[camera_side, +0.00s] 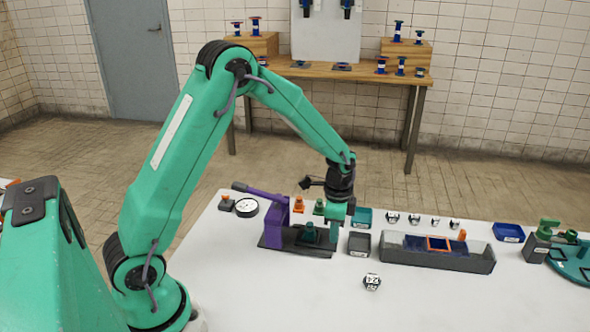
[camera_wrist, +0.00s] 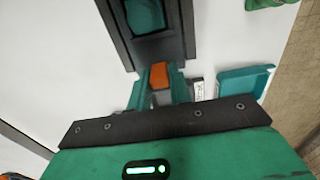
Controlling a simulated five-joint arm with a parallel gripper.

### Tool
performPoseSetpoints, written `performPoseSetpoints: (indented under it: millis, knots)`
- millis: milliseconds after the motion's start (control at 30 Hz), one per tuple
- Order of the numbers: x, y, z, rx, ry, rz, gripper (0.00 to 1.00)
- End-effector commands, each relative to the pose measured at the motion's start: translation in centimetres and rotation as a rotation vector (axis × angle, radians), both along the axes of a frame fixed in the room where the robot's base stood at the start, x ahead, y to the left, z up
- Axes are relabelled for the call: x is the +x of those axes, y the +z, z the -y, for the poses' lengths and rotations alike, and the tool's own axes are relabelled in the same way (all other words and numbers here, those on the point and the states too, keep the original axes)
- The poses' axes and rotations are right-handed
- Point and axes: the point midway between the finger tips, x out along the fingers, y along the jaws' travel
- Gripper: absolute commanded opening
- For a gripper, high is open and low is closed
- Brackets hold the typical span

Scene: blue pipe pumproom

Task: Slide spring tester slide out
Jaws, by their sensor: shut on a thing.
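The spring tester (camera_side: 274,228) in the side view has a purple body and lever on a dark base near the table's left part. A teal piece (camera_side: 310,234) stands on that base. In the wrist view a dark framed slide (camera_wrist: 112,32) runs up the picture with a teal block (camera_wrist: 147,14) in it. My gripper (camera_wrist: 160,84) is at its near end, its two green fingers shut on an orange tab (camera_wrist: 160,74). In the side view my gripper (camera_side: 333,236) points down at the right end of the tester base. The tab is hidden there.
A grey bin (camera_side: 359,244) stands close to the right of my gripper, with a teal bin (camera_side: 362,217) behind it. A long grey tray (camera_side: 440,258) lies further right. A marked die (camera_side: 372,282) sits in front; the white table around it is clear.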

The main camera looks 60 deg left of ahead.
Motion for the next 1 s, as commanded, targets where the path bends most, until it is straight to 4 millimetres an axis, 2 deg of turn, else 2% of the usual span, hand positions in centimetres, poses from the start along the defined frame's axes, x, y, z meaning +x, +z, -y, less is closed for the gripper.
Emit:
performPoseSetpoints:
  millis: [133, 433, 467, 567, 1000]
  knots:
    - [1.10, 0.03, 0.96, 0.001, 0.000, 0.006, 0.00]
    - [1.37, 0.06, 1.25, 0.001, -0.002, 0.012, 0.00]
    - [1.38, 0.06, 1.27, 0.000, -0.002, 0.013, 0.24]
    - [1.31, 0.06, 1.24, 0.000, -0.002, 0.010, 0.42]
    - [1.14, 0.55, 1.07, 0.000, 0.000, 0.006, 0.42]
